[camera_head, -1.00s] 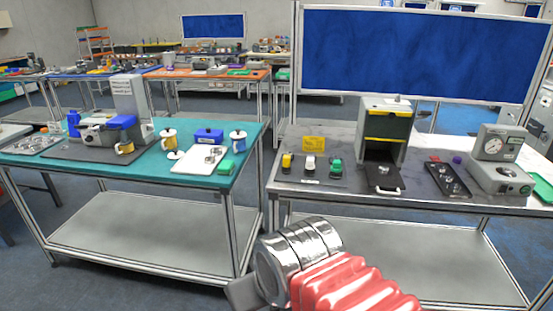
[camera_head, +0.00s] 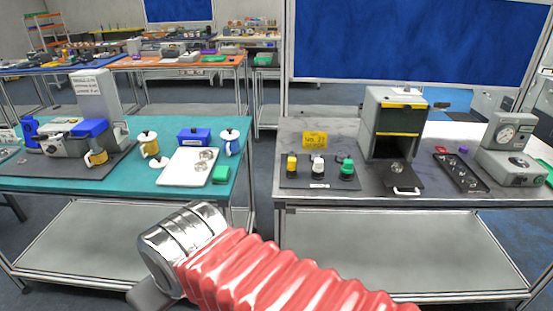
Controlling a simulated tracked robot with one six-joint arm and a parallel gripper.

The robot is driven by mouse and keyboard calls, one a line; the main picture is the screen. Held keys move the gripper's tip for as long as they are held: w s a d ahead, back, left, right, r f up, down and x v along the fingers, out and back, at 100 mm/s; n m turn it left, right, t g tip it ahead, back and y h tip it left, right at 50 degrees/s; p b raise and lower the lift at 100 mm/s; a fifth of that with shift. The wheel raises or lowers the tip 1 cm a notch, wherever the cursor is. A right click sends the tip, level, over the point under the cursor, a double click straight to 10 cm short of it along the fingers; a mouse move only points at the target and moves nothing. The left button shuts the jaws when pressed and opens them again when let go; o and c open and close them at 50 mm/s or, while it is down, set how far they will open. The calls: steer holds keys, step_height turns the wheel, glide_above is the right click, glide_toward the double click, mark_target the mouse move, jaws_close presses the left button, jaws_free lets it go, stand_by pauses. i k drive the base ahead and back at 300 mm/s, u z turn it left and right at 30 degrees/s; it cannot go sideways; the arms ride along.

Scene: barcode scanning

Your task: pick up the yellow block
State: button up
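A small yellow block (camera_head: 291,163) stands at the left end of a dark mat (camera_head: 304,183) on the right-hand table. A white block (camera_head: 317,171) and a green block (camera_head: 347,168) stand beside it to the right. My arm, with red bellows and a silver section, crosses the lower middle, in front of the tables. A grey end piece (camera_head: 150,296), which looks like part of my gripper, points down and left at the bottom edge. Its fingers cannot be made out. My gripper is apart from the yellow block, well to its lower left in the picture.
A yellow sign (camera_head: 315,139) stands behind the mat. A grey machine (camera_head: 394,122) with an open front and a black tray (camera_head: 461,173) stand to the right. The teal table (camera_head: 60,183) on the left holds mugs and a white board. A floor gap separates the tables.

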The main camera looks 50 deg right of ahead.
mark_target(291, 161)
steer(key=z, duration=0.2)
steer(key=i, duration=0.65)
steer(key=z, duration=0.7)
steer(key=i, duration=0.45)
steer(key=z, duration=0.35)
